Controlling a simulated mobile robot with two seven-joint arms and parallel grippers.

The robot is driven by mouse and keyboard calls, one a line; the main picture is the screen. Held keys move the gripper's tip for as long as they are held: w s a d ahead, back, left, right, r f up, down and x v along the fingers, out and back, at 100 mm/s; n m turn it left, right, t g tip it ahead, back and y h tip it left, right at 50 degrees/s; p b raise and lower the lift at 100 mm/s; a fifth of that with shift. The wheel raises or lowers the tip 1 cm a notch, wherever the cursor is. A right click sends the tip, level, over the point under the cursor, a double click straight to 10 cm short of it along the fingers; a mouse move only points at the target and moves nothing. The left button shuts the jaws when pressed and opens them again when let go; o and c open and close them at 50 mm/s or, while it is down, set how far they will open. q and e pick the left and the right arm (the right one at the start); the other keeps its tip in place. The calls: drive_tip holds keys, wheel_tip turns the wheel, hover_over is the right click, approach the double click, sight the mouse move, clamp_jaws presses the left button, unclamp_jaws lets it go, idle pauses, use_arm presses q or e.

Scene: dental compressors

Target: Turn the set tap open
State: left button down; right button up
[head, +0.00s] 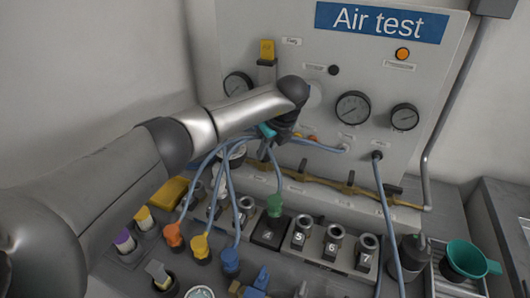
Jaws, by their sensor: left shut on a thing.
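My left arm comes in from the left, and its dark gripper (284,128) is at the lower middle of the grey Air test panel (300,70). It is shut on a small teal handle (267,130), which I take to be the set tap. Only the handle's left end shows. The fingertips and the rest of the tap are hidden behind the gripper and wrist. I cannot tell how far the handle is turned. My right gripper is not in view.
A yellow tap (267,51) and gauges (353,108) are on the panel. Blue hoses run below to coloured plugs (200,247). Numbered sockets (334,243) stand in a row below. A teal cup (468,260) stands at the right.

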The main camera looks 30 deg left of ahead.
use_arm(q)
drive_tip(key=n, duration=0.1)
drive_tip(key=n+b, duration=0.1)
drive_tip(key=n+g, duration=0.1)
drive_tip(key=shift+w+n+y+b, duration=0.25)
drive_tip(key=shift+n+y+b, duration=0.05)
drive_tip(key=shift+b, duration=0.05)
drive_tip(key=shift+d+n+g+b, duration=0.1)
drive_tip(key=shift+n+g+b, duration=0.25)
drive_tip(key=shift+n, duration=0.25)
drive_tip(key=shift+n+g+b, duration=0.25)
drive_tip(key=shift+n+b, duration=0.2)
drive_tip(key=shift+n, duration=0.05)
drive_tip(key=shift+w, duration=0.1)
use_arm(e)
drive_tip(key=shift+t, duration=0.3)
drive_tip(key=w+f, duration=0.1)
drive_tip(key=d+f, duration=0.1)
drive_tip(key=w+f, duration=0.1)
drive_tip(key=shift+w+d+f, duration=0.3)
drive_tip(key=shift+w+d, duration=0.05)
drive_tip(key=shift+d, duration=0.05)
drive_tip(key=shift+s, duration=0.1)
use_arm(q)
drive_tip(key=c, duration=0.8)
unclamp_jaws()
drive_tip(key=shift+c, duration=0.2)
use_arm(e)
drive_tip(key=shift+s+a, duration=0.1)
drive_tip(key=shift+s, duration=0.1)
